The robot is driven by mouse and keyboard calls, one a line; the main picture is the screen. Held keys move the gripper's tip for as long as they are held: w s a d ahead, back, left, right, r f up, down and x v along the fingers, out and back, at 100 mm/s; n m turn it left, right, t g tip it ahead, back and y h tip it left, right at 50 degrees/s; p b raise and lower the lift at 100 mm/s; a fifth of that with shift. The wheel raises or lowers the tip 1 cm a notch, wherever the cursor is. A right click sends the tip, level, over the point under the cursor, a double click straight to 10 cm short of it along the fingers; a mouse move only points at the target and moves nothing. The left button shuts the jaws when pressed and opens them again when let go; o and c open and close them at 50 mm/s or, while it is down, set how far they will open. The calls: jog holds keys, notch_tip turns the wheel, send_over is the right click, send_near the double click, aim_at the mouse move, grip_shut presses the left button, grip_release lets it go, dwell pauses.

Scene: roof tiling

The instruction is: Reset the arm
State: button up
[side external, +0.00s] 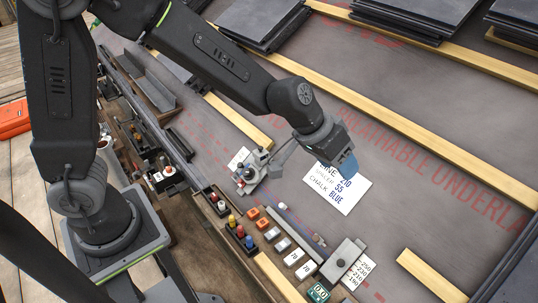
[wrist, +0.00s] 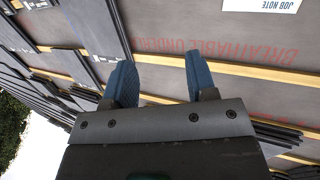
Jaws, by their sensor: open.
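My gripper shows in the wrist view (wrist: 162,80), with its two blue-padded fingers apart and nothing between them. In the side external view my gripper (side external: 347,164) hangs above the roof underlay, in front of the top of a white note card (side external: 345,195). The card carries printed lines, among them "CHALK BLUE"; part of its text is hidden by the gripper. The arm is bent over from the left and touches nothing that I can see.
Stacks of dark slates (side external: 262,22) lie at the back on the underlay, between wooden battens (side external: 440,118). A small grey device (side external: 250,172) stands left of the card. A row of coloured blocks and number tiles (side external: 293,257) runs along the front. The underlay (side external: 430,215) right of the card is clear.

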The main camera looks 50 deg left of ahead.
jog(key=s+a+r+y, duration=0.1)
jog(key=s+a+r, duration=0.8)
jog(key=s, duration=0.1)
jog(key=s+a+n+y, duration=0.1)
jog(key=s+a+y, duration=0.2)
jog(key=s+a, duration=0.5)
jog(key=s, duration=0.2)
jog(key=shift+s+a+r, duration=0.35)
